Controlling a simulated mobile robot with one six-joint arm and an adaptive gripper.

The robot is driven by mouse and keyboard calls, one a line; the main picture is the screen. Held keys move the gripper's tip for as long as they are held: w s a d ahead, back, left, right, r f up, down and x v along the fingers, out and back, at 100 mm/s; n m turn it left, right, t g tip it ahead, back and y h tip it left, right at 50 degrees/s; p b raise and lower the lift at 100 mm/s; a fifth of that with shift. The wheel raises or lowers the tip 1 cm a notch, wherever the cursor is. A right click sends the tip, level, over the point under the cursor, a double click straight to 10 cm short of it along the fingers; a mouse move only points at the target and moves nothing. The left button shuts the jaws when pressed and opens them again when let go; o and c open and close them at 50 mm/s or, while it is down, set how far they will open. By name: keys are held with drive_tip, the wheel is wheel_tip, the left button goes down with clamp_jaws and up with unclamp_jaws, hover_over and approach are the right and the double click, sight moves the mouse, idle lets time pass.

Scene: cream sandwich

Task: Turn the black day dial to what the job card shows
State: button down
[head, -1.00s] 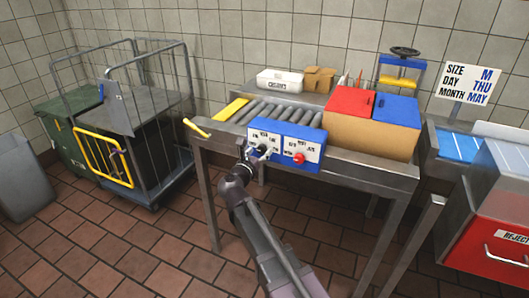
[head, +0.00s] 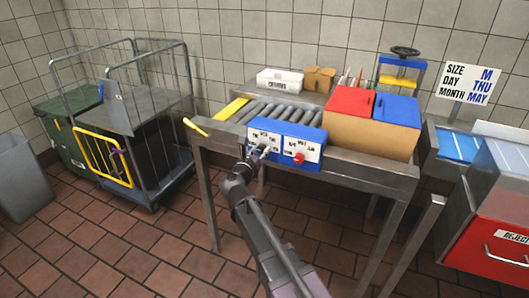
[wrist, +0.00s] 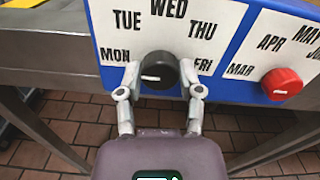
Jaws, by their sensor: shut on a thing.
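The job card (head: 467,84) stands at the back right and reads size M, day THU, month MAY. The black day dial (wrist: 160,70) is on the white left panel of the blue control box (head: 287,129). Its white mark lies on the left of its face, pointing left toward the MON side. TUE, WED, THU and FRI run round the dial. My gripper (wrist: 160,82) is shut on the dial, one finger on each side; it also shows at the box in the head view (head: 260,153).
A red knob (wrist: 281,84) for the month sits close to the right on the same box. A yellow handle (head: 196,127) sticks out at the table's left end. Rollers (head: 270,110) lie behind the box, and red and blue lids (head: 350,102) are to its right.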

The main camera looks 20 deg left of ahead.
drive_tip(key=shift+d+m, duration=0.1)
drive_tip(key=shift+m, duration=0.9)
drive_tip(key=m, duration=0.4)
drive_tip(key=shift+r, duration=0.1)
drive_tip(key=m, duration=0.7)
drive_tip(key=shift+m, duration=0.3)
drive_tip(key=m, duration=1.3)
drive_tip(key=shift+d, duration=0.1)
